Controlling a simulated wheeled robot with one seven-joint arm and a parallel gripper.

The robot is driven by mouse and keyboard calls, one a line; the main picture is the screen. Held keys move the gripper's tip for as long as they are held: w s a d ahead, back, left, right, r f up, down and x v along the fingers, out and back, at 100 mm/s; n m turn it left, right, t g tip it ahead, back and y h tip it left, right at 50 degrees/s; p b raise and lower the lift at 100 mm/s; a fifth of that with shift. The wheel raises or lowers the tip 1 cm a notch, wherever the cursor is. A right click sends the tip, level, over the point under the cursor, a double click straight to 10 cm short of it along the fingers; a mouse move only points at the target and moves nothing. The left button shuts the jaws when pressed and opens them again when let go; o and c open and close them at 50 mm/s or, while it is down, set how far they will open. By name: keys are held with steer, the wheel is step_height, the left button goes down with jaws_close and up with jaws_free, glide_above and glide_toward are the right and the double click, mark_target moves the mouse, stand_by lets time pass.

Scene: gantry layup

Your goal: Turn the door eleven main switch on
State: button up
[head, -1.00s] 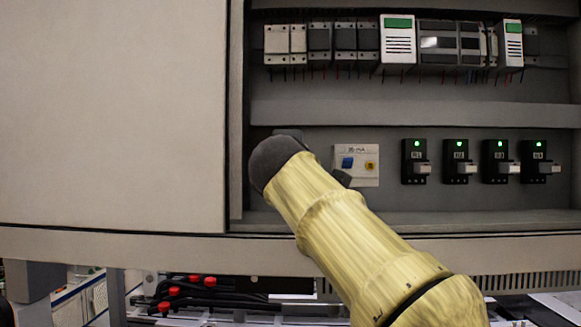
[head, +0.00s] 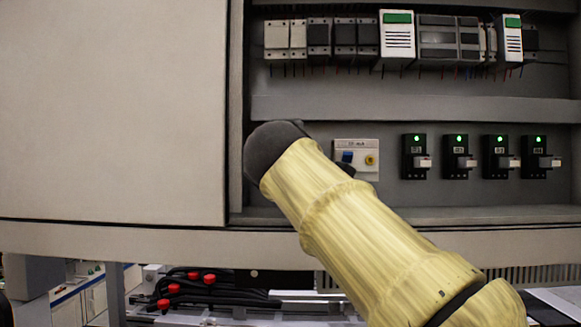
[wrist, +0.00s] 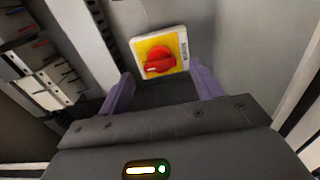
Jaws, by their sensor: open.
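The main switch (wrist: 157,61) shows in the wrist view as a red rotary knob on a square yellow plate with a dark, unreadable label along its right edge. The knob's grip bar lies roughly crosswise in the picture. My gripper (wrist: 162,76) is open, with its two purple fingers apart, one toward each side of the switch plate. The fingers hold nothing, and I cannot tell how far they are from the knob. In the head view my arm covers the gripper and the switch.
The open cabinet holds a row of breakers with green lights (head: 459,158) at right. A white panel with a blue and a yellow part (head: 368,146) is close beside my arm. Terminal modules (head: 398,40) line the upper rail. A large pale cabinet door (head: 110,110) stands at left.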

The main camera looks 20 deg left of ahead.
steer(key=b+v, duration=0.4)
steer(key=v, duration=1)
steer(key=shift+d, duration=0.2)
